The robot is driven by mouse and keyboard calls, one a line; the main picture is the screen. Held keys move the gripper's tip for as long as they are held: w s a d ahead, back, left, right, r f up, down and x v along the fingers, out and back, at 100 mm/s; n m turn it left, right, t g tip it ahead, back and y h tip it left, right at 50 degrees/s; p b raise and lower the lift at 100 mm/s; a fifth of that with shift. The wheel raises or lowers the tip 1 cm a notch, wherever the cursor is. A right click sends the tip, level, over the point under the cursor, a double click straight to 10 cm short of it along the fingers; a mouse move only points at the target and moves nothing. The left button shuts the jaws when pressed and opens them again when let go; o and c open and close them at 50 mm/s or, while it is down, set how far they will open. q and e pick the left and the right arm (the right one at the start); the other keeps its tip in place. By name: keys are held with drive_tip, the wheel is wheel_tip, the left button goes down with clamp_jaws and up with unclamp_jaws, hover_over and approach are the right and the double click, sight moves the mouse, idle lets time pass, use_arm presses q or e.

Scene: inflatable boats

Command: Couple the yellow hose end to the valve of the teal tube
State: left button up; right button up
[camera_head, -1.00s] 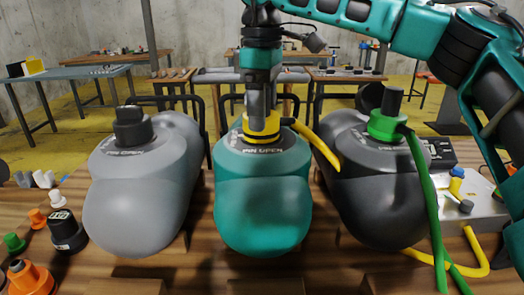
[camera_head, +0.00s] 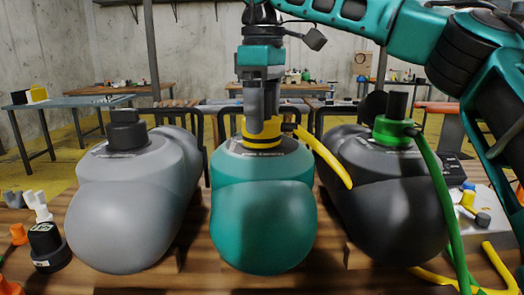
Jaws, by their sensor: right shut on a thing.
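The teal tube (camera_head: 263,215) lies in the middle of the wooden table, between a grey tube and a black tube. The yellow hose end (camera_head: 262,133), with dark bands, sits at the top of the teal tube, over where the valve is. The valve itself is hidden beneath it. The yellow hose (camera_head: 326,159) runs from it to the right and down. My right gripper (camera_head: 264,122) comes from above and is shut on the yellow hose end. Whether the coupling is locked I cannot tell. My left gripper is not in view.
The grey tube (camera_head: 130,215) has a dark cap (camera_head: 126,130). The black tube (camera_head: 385,205) carries a green hose end (camera_head: 393,131) with a green hose hanging right. A pale pump box (camera_head: 487,215) stands at right. Loose fittings and a black cap (camera_head: 47,247) lie at left.

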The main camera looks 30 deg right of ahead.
drive_tip(key=shift+f+m+b, duration=0.3)
drive_tip(key=shift+f+b, duration=0.2)
drive_tip(key=shift+b, duration=0.55)
drive_tip(key=shift+m+b, duration=0.4)
drive_tip(key=shift+b, duration=0.7)
drive_tip(key=shift+r+m+b, duration=0.1)
drive_tip(key=shift+m+b, duration=0.4)
drive_tip(key=shift+b, duration=0.65)
drive_tip(key=shift+a+r+p, duration=0.1)
drive_tip(key=shift+r+p, duration=0.15)
drive_tip(key=shift+p, duration=0.2)
drive_tip(key=shift+s, duration=0.1)
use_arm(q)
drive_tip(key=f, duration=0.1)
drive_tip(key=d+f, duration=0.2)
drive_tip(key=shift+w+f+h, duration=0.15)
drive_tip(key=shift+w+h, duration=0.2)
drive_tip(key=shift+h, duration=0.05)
use_arm(e)
drive_tip(key=shift+m, duration=0.5)
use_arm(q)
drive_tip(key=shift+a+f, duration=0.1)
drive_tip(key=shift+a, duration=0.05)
use_arm(e)
drive_tip(key=shift+r, duration=0.1)
